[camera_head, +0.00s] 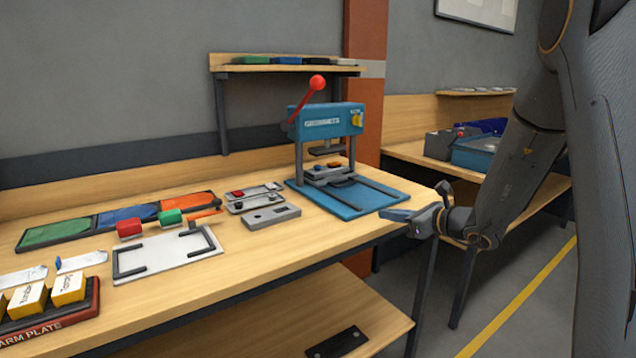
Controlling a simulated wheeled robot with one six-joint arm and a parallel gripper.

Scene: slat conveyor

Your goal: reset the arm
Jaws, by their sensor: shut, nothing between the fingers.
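My gripper (397,216) is at the end of my dark grey arm, which comes in from the right side. It hangs in front of the wooden workbench, just beyond its right front corner and close to the blue base of the press. The gripper is shut and holds nothing. The arm is bent, its forearm sloping down to the left and the wrist turned so the fingers point left.
The workbench (262,262) carries a blue press (327,118) with a red-knobbed lever, a white plate (166,253), coloured mats (126,218) and yellow boxes (68,289). A second bench (405,152) stands behind my arm. Floor with a yellow line (520,297) is clear.

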